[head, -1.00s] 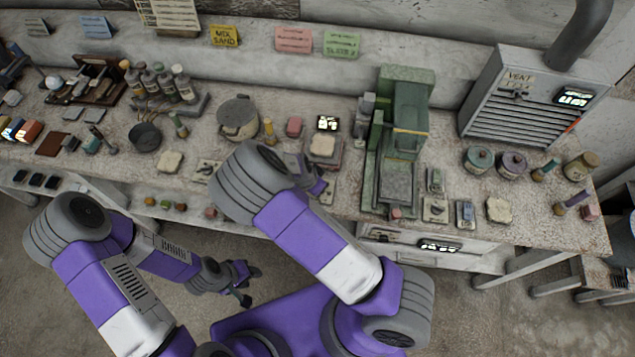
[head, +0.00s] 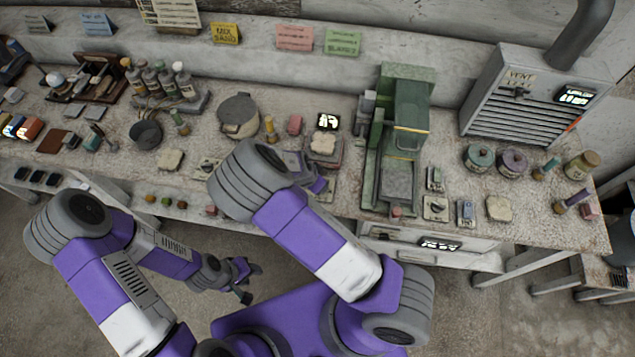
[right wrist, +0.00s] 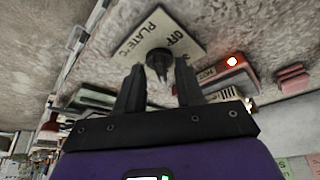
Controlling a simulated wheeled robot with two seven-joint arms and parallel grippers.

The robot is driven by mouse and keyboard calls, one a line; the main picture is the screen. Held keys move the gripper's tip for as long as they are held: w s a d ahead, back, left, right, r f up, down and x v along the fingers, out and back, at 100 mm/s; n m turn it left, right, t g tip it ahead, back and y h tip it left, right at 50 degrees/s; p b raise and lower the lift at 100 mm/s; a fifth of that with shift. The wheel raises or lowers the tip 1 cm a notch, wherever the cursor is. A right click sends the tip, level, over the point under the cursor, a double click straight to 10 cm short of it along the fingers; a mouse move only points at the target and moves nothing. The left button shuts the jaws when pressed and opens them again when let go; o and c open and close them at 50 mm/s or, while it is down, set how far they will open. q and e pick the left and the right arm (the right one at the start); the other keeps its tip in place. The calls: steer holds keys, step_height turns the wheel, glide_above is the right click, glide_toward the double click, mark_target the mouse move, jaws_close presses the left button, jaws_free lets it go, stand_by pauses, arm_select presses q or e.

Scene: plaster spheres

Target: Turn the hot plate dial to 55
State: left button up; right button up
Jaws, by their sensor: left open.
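The hot plate (head: 311,158) stands on the bench left of the green machine, with a pale lump on top and a small lit display (head: 327,122) behind it. The display digits are too small to read surely. In the right wrist view its dial (right wrist: 158,62) is a dark knob on a pale plate (right wrist: 150,38) marked "OFF" and "PLATE". My right gripper (right wrist: 159,68) is open, its fingers either side of the knob with a gap showing. In the head view my right arm largely hides that gripper and the dial. My left gripper (head: 246,284) is open and empty, below the bench front.
The green machine (head: 400,140) stands close right of the hot plate. A lidded pot (head: 238,116) is to its left. In the right wrist view a glowing red light (right wrist: 232,61) sits on a nearby reddish block. Small items crowd the bench.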

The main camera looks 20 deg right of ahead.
steer(key=p+v, duration=0.1)
steer(key=v, duration=0.6)
steer(key=shift+r, duration=0.2)
steer(key=shift+a, duration=0.15)
